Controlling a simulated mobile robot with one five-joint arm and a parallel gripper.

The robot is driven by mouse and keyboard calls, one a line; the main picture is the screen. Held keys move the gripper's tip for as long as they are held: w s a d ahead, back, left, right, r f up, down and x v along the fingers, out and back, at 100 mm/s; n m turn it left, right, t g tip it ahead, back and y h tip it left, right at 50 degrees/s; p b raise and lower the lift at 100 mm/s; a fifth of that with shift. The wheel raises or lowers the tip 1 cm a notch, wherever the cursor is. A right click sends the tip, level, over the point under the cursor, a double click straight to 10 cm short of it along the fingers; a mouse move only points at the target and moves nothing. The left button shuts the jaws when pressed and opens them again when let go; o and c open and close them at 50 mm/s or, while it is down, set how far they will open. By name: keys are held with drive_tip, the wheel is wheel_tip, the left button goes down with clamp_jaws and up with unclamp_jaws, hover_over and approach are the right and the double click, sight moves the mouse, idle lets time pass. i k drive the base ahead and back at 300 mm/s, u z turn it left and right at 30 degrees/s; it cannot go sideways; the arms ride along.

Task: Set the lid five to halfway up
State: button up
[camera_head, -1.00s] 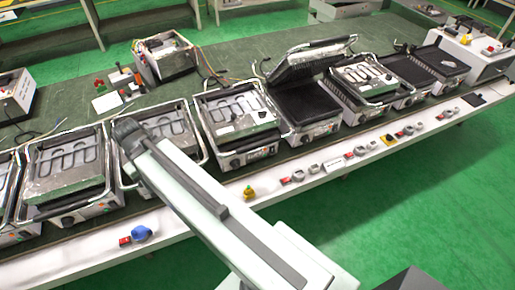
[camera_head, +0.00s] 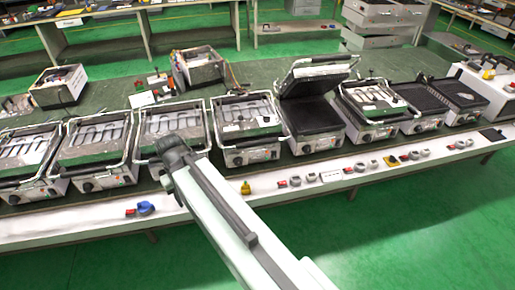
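A row of contact-grill-like heating units stands along the bench. One unit right of centre has its ribbed lid (camera_head: 314,76) raised and tilted back over a dark lower plate (camera_head: 312,115). It is fifth from the left in view, but I see no numbers to confirm which is lid five. The units to its left, including the nearest one (camera_head: 245,122), show pale heating loops on top under wire-like handles. My arm reaches up from the bottom, its dark end joint in front of the third unit from the left (camera_head: 178,122). My gripper's fingers do not show.
A white front ledge (camera_head: 75,222) carries small parts: a blue knob (camera_head: 146,208), a yellow piece (camera_head: 246,188) and several red and grey switches. Open wired boxes (camera_head: 198,66) stand behind the row. The green floor (camera_head: 420,220) in front is clear.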

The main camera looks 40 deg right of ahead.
sight(252, 106)
drive_tip(key=z, duration=0.15)
drive_tip(key=i, duration=0.9)
drive_tip(key=u, duration=0.1)
